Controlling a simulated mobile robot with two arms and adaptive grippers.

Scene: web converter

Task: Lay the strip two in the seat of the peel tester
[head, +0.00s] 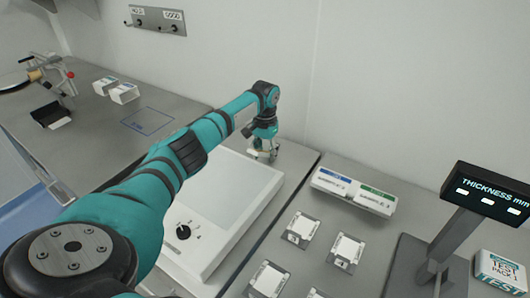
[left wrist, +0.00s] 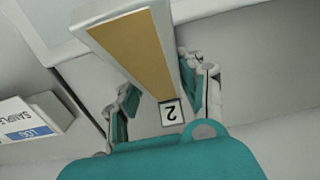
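My left gripper (head: 263,152) is above the back right corner of a white box with a knob. In the left wrist view, strip two (left wrist: 140,50) has a tan face, pale edges and a label "2" at its near end. It lies between the two fingers of my left gripper (left wrist: 162,92), which look closed on its sides; the exact contact is hard to see. The strip can hardly be made out in the head view. A metal device with a red knob (head: 60,80) stands at the far left; I cannot tell whether it is the peel tester. My right gripper is out of view.
The white box with a knob (head: 200,250) has a clear top. A sample log box (head: 352,190), small blocks (head: 303,228) and a thickness display (head: 490,195) stand on the right. White boxes (head: 124,93) and a blue outlined area (head: 148,120) are on the left bench.

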